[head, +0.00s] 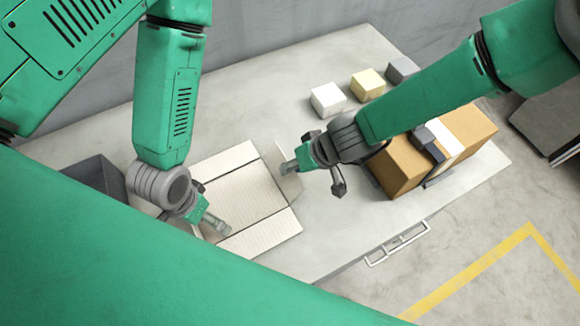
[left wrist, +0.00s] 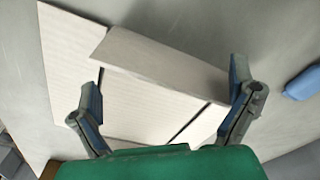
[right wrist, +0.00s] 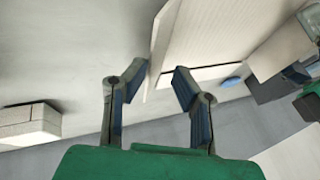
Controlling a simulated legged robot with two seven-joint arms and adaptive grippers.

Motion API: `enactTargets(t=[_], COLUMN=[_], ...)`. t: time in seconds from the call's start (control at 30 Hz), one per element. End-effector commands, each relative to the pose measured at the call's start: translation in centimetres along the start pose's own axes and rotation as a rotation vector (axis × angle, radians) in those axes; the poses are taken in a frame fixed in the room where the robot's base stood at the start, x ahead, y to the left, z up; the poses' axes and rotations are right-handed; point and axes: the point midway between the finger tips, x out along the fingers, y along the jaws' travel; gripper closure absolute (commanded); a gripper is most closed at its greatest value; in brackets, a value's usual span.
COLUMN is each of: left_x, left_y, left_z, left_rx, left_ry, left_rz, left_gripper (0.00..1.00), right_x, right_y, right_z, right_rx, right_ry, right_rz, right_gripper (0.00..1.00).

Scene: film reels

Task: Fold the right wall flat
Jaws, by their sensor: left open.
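A pale ribbed cardboard sheet (head: 235,195) lies opened out on the grey table, with panels folded out flat. Its right wall (head: 288,185) appears as a greyer panel raised along the right side. In the right wrist view this wall (right wrist: 163,45) shows nearly edge-on, near the gap between the fingertips. My right gripper (head: 288,167) is open at the wall's far end; its fingers (right wrist: 155,68) look apart, and contact cannot be told. My left gripper (head: 222,228) is open over the near left part of the sheet; in its wrist view (left wrist: 163,85) a tilted panel (left wrist: 160,68) spans between the fingers.
White (head: 327,99), yellow (head: 368,83) and grey (head: 401,68) blocks stand at the back. A brown box (head: 470,130) with a white band stands right, partly behind my right arm. A grey bin (head: 97,172) stands left. A handle (head: 397,243) is on the table's front edge.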

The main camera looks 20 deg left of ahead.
Motion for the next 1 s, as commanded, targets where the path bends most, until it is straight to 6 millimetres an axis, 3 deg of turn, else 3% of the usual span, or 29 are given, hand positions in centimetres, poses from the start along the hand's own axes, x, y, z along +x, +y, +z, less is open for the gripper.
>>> enactTargets(t=[0.2,0.4,0.6,1.0], left_x=[0.0,-0.1,0.0,0.1], left_y=[0.0,0.2,0.1,0.0], left_z=[0.0,-0.1,-0.1,-0.4], left_rx=[0.0,0.0,0.0,0.0], left_ry=[0.0,0.001,0.0,-0.001], left_rz=[0.0,-0.002,-0.001,0.0], left_gripper=[0.01,0.01,0.01,0.01], right_x=[-5.1,-8.5,-9.6,-9.6], right_y=[0.3,0.4,0.4,0.3], right_z=[-0.1,0.0,0.1,0.0], right_rx=[0.0,0.001,0.001,0.001], right_ry=[0.003,0.004,0.001,0.0], right_rz=[0.0,-0.002,-0.004,-0.003], right_gripper=[0.76,0.76,0.76,0.76])
